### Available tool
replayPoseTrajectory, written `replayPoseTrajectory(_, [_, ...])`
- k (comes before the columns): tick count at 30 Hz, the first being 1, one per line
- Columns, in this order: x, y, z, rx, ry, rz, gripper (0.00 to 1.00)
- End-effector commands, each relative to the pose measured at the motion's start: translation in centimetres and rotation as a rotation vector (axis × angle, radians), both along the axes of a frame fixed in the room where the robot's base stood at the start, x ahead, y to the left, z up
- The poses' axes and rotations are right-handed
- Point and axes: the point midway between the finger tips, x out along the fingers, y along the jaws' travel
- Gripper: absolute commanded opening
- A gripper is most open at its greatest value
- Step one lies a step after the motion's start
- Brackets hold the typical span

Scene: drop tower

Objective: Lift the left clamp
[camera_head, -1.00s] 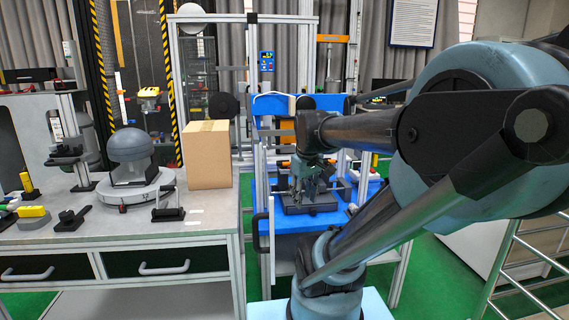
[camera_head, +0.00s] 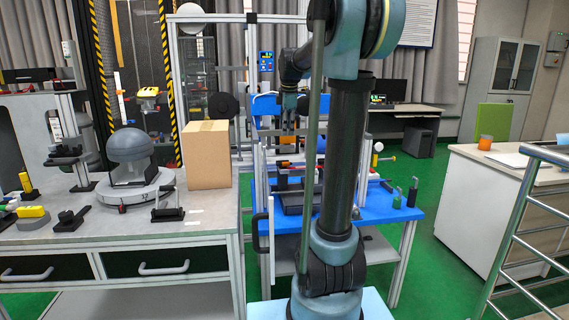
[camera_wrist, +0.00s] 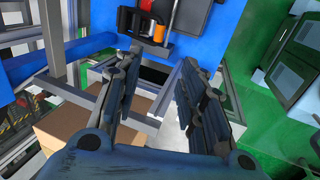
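My gripper (camera_wrist: 161,62) is open, with its two dark fingers spread apart and nothing between them. In the wrist view a black bracket-like fixture with red and orange parts (camera_wrist: 150,22) lies on a blue surface beyond the fingertips, apart from them. It may be a clamp, but I cannot tell whether it is the left one. In the head view my gripper (camera_head: 290,108) hangs over the back of the blue table (camera_head: 375,212), small and partly hidden by the frame. Red parts (camera_head: 286,164) show on the table below it. My arm hides part of this area.
A cardboard box (camera_head: 207,155) and a grey dome device (camera_head: 130,150) stand on the left workbench (camera_head: 110,232). Metal posts (camera_head: 262,165) rise around the blue table. A metal railing (camera_head: 515,235) is at right.

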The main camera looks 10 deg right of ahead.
Motion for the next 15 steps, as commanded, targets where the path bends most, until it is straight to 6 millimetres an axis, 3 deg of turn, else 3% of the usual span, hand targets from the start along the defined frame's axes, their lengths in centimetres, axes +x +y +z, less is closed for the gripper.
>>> replayPoseTrajectory(5, [0.7, 0.0, -1.0, -0.004, -0.001, 0.012, 0.37])
replayPoseTrajectory(15, [2.3, 0.0, -6.4, -0.003, -0.001, 0.011, 0.37])
